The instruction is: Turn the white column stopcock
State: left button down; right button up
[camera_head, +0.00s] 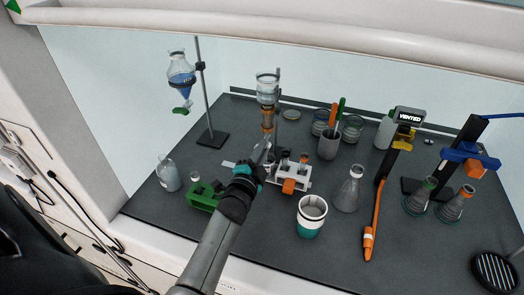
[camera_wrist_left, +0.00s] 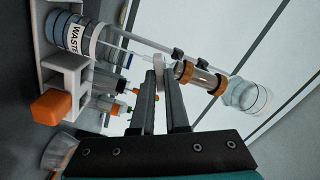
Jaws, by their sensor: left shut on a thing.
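The glass column (camera_head: 268,118) with brown bands stands upright near the back middle under a clear round reservoir (camera_head: 267,88). In the left wrist view the column (camera_wrist_left: 203,78) lies sideways, with the reservoir (camera_wrist_left: 248,96) at the right. My left gripper (camera_head: 262,150) reaches in from the front at the column's lower end. In the left wrist view its fingers (camera_wrist_left: 163,72) are closed on a small pale piece, the white stopcock (camera_wrist_left: 159,68), mostly hidden between them. How far the stopcock is turned cannot be told. My right gripper is not in view.
A white rack (camera_head: 293,178) with an orange block is just right of the gripper. A green-based item (camera_head: 203,195) is at its left. A white-and-teal cup (camera_head: 311,216) and a flask (camera_head: 347,190) stand to the right. A blue-filled separatory funnel (camera_head: 181,76) hangs at left.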

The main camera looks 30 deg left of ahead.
pick_arm(q)
jog(key=m+b, duration=0.1)
jog(key=m, duration=0.4)
jog(key=shift+f, duration=0.15)
jog(key=shift+m, duration=0.3)
dwell(0.3)
jog(key=c, duration=0.9)
grip_release()
jog(key=b+v, duration=0.1)
jog(key=v, duration=1.4)
jog(key=shift+s+d, duration=0.15)
